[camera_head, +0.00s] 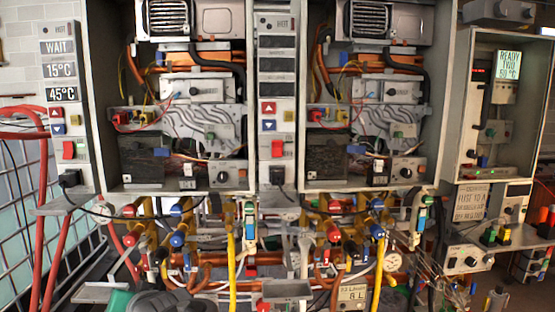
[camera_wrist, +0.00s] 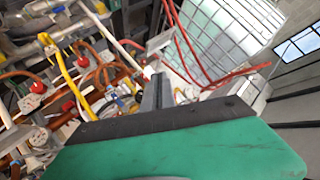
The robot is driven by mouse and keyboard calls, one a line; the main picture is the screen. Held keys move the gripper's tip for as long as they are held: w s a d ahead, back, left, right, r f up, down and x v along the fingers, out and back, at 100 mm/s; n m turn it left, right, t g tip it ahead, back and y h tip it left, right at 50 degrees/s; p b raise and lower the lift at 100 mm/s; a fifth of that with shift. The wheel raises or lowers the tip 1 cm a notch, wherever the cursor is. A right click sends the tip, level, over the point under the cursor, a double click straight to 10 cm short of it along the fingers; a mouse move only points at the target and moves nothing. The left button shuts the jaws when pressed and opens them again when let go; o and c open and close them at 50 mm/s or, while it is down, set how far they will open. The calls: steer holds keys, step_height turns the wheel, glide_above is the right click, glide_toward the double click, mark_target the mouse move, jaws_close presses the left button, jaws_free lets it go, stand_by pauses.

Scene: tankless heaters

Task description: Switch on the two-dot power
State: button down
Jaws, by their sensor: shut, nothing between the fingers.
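Two narrow control strips stand beside the open heater cabinets in the head view. Small marks sit on the plates at the top of both strips, too small to read as dots. My gripper (camera_wrist: 158,86) is shut and empty in the wrist view, apart from both switches. In the head view only part of my arm shows at the bottom left.
Red, blue and yellow pipe valves (camera_head: 180,238) crowd the space below the cabinets. A red hose (camera_head: 45,215) hangs at the left by a white caged tank (camera_wrist: 215,45). A right cabinet has a lit display (camera_head: 509,64) reading READY TWO. The cabinet fronts are open.

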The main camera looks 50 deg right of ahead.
steer(key=s+d+r+m+t+h+b, duration=0.1)
steer(key=d+r+m+t+h, duration=0.35)
steer(key=d+r, duration=0.45)
steer(key=s+d+r+m+t+h+b, duration=0.2)
steer(key=d+r+m+t+h, duration=0.3)
steer(key=r, duration=0.6)
steer(key=s+d+m+g+h+b, duration=0.2)
steer(key=s+d+m+g+h, duration=0.4)
steer(key=s+d+m, duration=0.4)
steer(key=s+d+h, duration=0.1)
steer(key=s+d, duration=0.3)
steer(key=d, duration=0.1)
steer(key=shift+s+d+f, duration=0.2)
steer(key=shift+d+f, duration=0.05)
steer(key=p, duration=0.5)
glide_toward(277, 142)
steer(key=x, duration=0.6)
steer(key=shift+w+d+r, duration=0.15)
steer(key=shift+w+d, duration=0.05)
steer(key=shift+d, duration=0.15)
steer(key=shift+w+r+g, duration=0.1)
steer(key=shift+g, duration=0.15)
